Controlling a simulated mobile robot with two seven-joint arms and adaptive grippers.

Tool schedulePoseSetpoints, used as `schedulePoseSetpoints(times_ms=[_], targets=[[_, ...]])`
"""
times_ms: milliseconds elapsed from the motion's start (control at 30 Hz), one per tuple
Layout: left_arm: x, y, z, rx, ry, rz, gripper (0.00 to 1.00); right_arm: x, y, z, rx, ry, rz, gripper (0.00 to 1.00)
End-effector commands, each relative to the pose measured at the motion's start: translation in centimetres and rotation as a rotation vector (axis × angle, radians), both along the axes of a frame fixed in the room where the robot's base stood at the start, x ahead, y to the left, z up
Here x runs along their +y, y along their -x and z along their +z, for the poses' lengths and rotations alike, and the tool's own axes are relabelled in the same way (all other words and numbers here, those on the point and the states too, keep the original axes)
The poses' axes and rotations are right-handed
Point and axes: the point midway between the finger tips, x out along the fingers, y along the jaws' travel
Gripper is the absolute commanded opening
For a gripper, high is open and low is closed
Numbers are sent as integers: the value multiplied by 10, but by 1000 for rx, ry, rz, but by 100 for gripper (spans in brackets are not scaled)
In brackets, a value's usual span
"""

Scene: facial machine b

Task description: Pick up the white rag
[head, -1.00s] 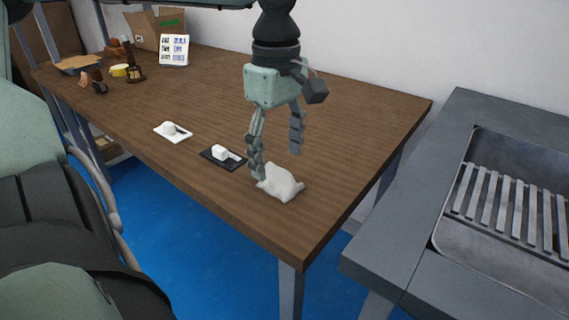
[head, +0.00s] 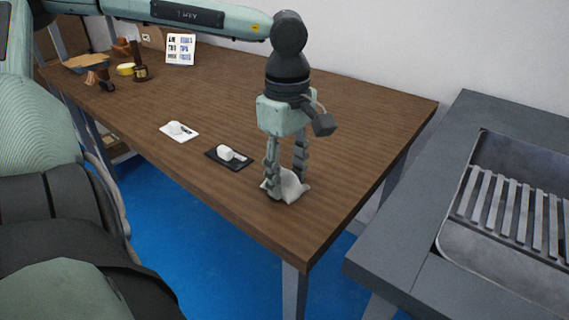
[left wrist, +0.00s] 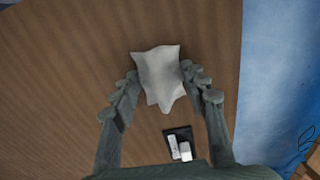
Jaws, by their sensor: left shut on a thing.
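The white rag (head: 292,188) is a small crumpled cloth near the front right corner of the brown wooden table (head: 350,130). My left gripper (head: 287,182) points down over it, its fingers shut on the rag, with cloth showing between and around the fingertips. In the left wrist view the rag (left wrist: 160,76) lies between the two fingers and spreads past their tips. I cannot tell whether the rag is clear of the tabletop; it looks low at the surface. My right gripper is not in view.
A black tray (head: 241,163) with a white item lies left of the rag, and a white tray (head: 190,136) farther left. A small sign (head: 181,49) and brown items stand at the back left. A grey metal unit (head: 405,232) stands to the right. The table behind the gripper is clear.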

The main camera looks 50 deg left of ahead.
Motion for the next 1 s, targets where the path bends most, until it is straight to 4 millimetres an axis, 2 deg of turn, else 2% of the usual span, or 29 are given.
schedulePoseSetpoints(times_ms=[333,467,567,900,1000], targets=[[0,-1,6,-3,-1,0,20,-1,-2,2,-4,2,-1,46],[0,-1,20,-5,-1,0,20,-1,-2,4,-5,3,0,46],[0,-2,38,-7,-2,0,20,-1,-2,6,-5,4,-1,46],[13,43,69,-10,6,-3,20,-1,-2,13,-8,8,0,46],[16,54,74,-9,8,0,20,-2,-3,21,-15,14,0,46]])
